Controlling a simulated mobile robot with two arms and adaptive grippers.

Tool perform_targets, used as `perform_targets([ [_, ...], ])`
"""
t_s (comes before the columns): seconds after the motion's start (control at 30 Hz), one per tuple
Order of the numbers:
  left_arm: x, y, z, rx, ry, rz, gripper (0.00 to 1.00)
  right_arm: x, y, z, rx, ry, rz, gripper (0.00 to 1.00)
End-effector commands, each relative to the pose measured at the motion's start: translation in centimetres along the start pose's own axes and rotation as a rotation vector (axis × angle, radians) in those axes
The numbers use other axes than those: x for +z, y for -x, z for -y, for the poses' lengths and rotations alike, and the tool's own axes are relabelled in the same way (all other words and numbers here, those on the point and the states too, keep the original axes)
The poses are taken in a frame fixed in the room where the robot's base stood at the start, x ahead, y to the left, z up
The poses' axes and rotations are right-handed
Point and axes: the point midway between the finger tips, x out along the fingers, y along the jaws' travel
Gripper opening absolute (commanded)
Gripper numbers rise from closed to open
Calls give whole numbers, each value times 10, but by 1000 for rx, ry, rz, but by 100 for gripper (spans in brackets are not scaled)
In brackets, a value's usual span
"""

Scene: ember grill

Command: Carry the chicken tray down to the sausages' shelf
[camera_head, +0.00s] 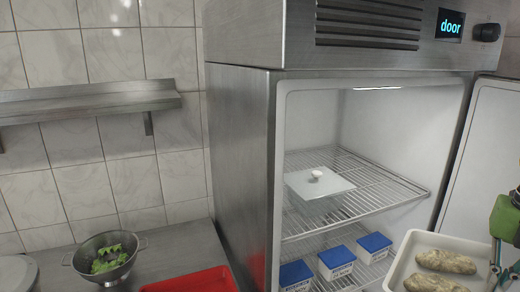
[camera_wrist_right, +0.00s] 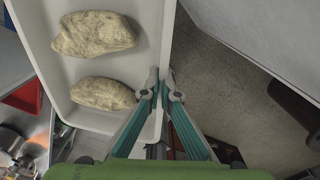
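The chicken tray (camera_head: 405,262), white with raised walls, holds two pale brown speckled pieces and is at the lower right of the head view, in front of the open fridge. Its wall (camera_wrist_right: 168,30) also shows in the right wrist view, with the floor beyond it. My right gripper (camera_head: 497,272) is at the tray's right side. In the wrist view its fingers (camera_wrist_right: 163,88) are closed on either side of the tray wall. The fridge's upper wire shelf (camera_head: 390,190) and a lower shelf (camera_head: 330,284) are visible. I see no sausages. My left gripper is out of view.
A white lidded dish (camera_head: 318,187) stands on the upper shelf, with bare wire around it. Several blue-lidded boxes (camera_head: 336,262) stand below. The fridge door (camera_head: 488,140) is open at right. A colander (camera_head: 103,262) and red tray (camera_head: 195,281) are on the counter at left.

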Motion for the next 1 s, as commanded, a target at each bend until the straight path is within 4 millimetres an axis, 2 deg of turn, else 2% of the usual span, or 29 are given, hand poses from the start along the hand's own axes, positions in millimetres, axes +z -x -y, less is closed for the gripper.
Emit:
perform_targets([
  [0.1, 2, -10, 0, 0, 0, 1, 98, -5, -21, 31, 12, 171, 0, 0],
  [0.2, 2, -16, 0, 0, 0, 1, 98, -11, -39, 48, 13, 327, 1, 0],
  [0.4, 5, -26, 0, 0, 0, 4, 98, -29, -82, 64, 11, 668, 3, 0],
  [0.6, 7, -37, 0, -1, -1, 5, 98, -52, -128, 54, 9, 1070, 2, 0],
  [0.77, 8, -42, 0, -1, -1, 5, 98, -63, -148, 37, 12, 1318, 8, 0],
  [1.0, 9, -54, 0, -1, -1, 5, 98, -84, -180, -3, 6, 1781, 11, 0],
])
